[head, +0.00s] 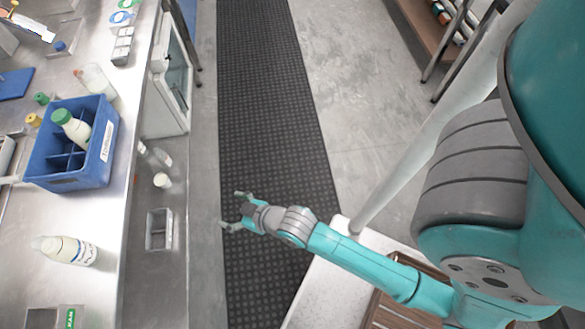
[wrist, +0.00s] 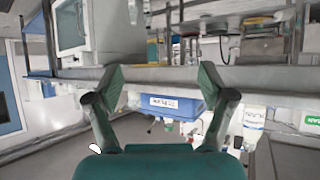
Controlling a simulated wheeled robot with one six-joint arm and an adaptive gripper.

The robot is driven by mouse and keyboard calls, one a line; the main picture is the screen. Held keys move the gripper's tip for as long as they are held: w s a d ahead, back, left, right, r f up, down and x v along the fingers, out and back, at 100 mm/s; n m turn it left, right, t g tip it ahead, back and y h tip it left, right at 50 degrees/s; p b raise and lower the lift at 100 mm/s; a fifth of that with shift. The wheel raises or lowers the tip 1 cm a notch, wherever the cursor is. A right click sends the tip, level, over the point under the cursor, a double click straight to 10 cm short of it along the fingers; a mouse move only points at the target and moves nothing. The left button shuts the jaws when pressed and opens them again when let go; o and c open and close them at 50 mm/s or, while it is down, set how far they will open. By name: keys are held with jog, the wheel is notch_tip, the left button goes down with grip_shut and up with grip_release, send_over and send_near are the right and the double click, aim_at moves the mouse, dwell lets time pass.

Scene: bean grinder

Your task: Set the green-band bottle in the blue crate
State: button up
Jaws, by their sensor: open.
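The blue crate (head: 98,166) stands on the steel counter at the left of the head view, divided into compartments. It also shows in the wrist view (wrist: 187,109), beyond my fingers. A white bottle with a green cap (head: 75,128) stands in one compartment. A pale bottle with a dark blue printed label (head: 68,250) is on the counter nearer the bottom of the head view. I cannot make out a green band on either bottle. My gripper (head: 236,211) is open and empty over the black floor mat, right of the counter and apart from the crate and bottles.
Another pale bottle (head: 94,80) stands behind the crate. A green-marked box (head: 70,318) is at the bottom left. Small bottles and a grey bin (head: 159,230) sit below the counter's edge. The black mat (head: 270,90) is clear.

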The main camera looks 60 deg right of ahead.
jog(key=s+r+t, duration=0.1)
jog(key=s+r, duration=0.6)
jog(key=s, duration=0.5)
jog(key=s+r+t, duration=0.2)
jog(key=s+r, duration=0.5)
jog(key=s, duration=0.4)
jog(key=shift+s+d+r+m+h, duration=0.3)
jog(key=shift+s+d+r+m, duration=0.05)
jog(key=shift+d+m, duration=0.05)
